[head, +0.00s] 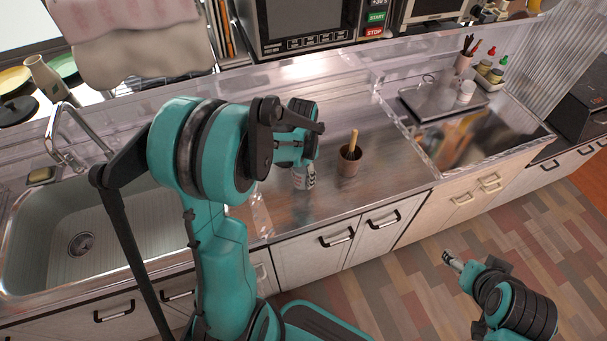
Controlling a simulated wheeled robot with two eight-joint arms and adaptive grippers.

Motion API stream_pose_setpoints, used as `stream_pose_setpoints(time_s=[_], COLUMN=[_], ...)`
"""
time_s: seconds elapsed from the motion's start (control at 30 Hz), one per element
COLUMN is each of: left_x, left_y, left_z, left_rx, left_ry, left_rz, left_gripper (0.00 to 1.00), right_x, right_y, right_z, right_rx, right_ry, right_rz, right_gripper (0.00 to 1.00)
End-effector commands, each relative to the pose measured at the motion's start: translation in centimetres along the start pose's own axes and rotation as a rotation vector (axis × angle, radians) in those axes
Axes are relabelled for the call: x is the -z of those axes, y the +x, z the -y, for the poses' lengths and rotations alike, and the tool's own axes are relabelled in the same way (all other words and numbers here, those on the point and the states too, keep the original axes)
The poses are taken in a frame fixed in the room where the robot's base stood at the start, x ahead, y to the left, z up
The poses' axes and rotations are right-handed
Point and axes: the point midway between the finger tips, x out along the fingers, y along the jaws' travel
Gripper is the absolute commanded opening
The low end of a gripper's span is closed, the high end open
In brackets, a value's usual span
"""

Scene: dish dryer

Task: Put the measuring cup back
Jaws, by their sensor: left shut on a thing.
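My left gripper (302,166) is over the steel counter, right of the sink, pointing down.
The sink (132,222) is at left, with a faucet (72,135) behind it. A microwave (308,25) stands at the back. At right are a dark tray (425,105) with a white cup (466,91) and several bottles. The counter between the brown cup and stove is clear.

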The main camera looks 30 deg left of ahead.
Motion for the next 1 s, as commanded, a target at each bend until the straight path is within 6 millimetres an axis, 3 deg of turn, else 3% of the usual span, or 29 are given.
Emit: stream_pose_setpoints(time_s=[0.13, 0.57, 0.6, 0.67, 1.0], left_x=[0.0, 0.0, 0.0, 0.0, 0.0], left_y=[2.3, 2.7, 2.7, 2.6, 2.4], left_z=[0.0, 0.0, 0.0, 0.0, 0.0], left_rx=[0.0, 0.0, 0.0, 0.0, 0.0], left_ry=[0.0, 0.0, 0.0, 0.0, 0.0], left_rz=[0.0, 0.0, 0.0, 0.0, 0.0], left_gripper=[0.07, 0.07, 0.53, 0.69, 0.69], right_x=[-0.8, -0.9, -0.9, -0.9, -0.8], right_y=[1.1, 1.3, 1.2, 1.2, 1.0], right_z=[0.0, 0.0, 0.0, 0.0, 0.0], right_rx=[0.0, 0.0, 0.0, 0.0, 0.0], right_ry=[0.0, 0.0, 0.0, 0.0, 0.0], right_rz=[0.0, 0.0, 0.0, 0.0, 0.0], right_gripper=[0.68, 0.68, 0.68, 0.68, 0.68])
